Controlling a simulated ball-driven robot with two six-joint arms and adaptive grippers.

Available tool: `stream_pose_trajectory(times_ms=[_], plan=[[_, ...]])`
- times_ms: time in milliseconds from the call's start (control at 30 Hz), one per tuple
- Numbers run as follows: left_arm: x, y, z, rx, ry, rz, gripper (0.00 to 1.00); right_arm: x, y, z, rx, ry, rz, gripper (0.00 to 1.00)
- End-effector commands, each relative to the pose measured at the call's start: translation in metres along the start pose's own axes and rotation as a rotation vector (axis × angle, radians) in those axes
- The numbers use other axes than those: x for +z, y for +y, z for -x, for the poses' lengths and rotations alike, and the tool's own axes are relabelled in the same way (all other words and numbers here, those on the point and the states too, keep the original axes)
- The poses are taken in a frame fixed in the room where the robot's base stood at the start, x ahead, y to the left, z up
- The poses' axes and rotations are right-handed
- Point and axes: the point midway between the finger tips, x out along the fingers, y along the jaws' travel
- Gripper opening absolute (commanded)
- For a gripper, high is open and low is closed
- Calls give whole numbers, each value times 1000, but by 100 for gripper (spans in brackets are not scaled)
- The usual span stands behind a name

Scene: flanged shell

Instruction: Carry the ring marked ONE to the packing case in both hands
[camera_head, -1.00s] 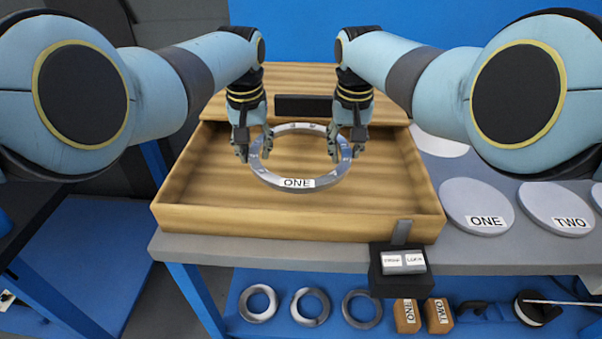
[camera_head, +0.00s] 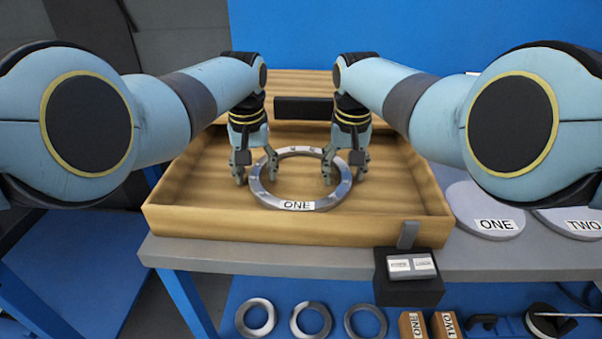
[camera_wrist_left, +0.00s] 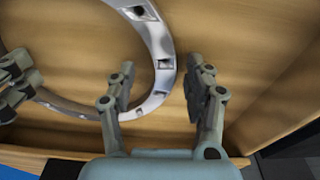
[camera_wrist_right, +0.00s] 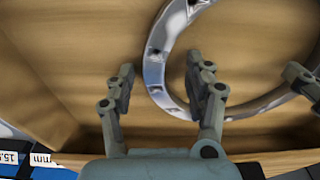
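The grey metal ring marked ONE (camera_head: 297,205) lies flat inside the wooden packing case (camera_head: 290,228), apparently on its floor. Its label faces the front. My left gripper (camera_head: 255,172) is at the ring's left side and my right gripper (camera_head: 342,172) at its right side, both pointing down. In the left wrist view the ring (camera_wrist_left: 163,62) passes between two spread fingers, with gaps beside it. In the right wrist view the ring (camera_wrist_right: 153,72) also runs between spread fingers, close to one of them. Both grippers look open.
Round discs marked ONE (camera_head: 490,212) and TWO (camera_head: 575,222) lie on the grey bench to the right. A dark box (camera_head: 408,278) is at the case's front right. Several rings (camera_head: 311,320) and two labelled blocks (camera_head: 412,325) are on the lower shelf. The case walls surround both grippers.

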Motion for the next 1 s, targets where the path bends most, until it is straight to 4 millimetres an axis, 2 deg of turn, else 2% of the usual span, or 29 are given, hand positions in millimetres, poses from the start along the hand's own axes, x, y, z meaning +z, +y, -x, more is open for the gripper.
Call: stream_pose_trajectory(times_ms=[267, 433, 800, 1000], plan=[[0, -1, 1, -3, -1, 1, 52, -1, 2, 0, 3, 1, -1, 53], [0, -1, 16, -3, 1, 2, 52, -1, 2, 0, 3, 1, -2, 53], [-1, -1, 93, -1, 2, 1, 52, -1, 2, 0, 4, 1, -2, 53], [0, -1, 116, -1, -1, 1, 52, -1, 2, 0, 4, 2, -2, 53]])
